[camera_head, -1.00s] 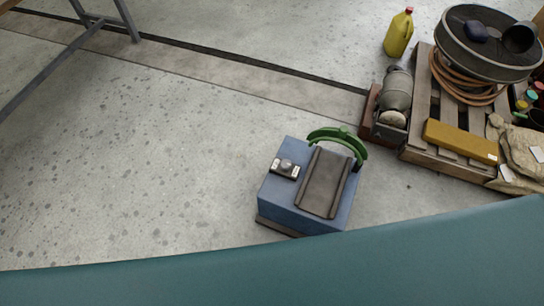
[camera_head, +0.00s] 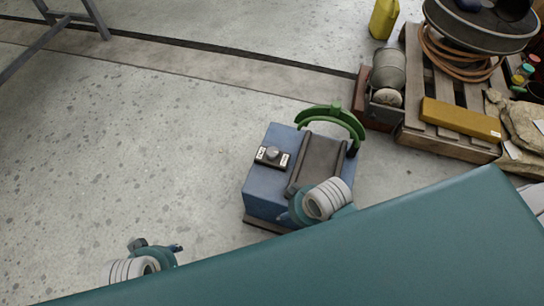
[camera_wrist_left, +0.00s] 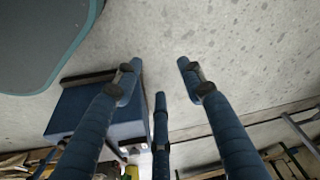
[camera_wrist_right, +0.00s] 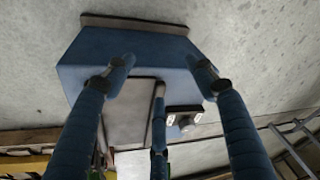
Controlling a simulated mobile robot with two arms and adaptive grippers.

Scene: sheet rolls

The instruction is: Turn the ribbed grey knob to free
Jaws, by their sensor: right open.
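The ribbed grey knob (camera_head: 272,153) sits on a small dark plate with white labels, on top of a blue box (camera_head: 262,190) on the floor. The knob also shows in the right wrist view (camera_wrist_right: 186,122). The setting of the knob is too small to read.
A green curved handle (camera_head: 335,114) and a dark sloped plate (camera_head: 318,160) stand beside the knob on the box. A wooden pallet (camera_head: 425,137) with a yellow bar (camera_head: 460,119) and other goods lies at right.

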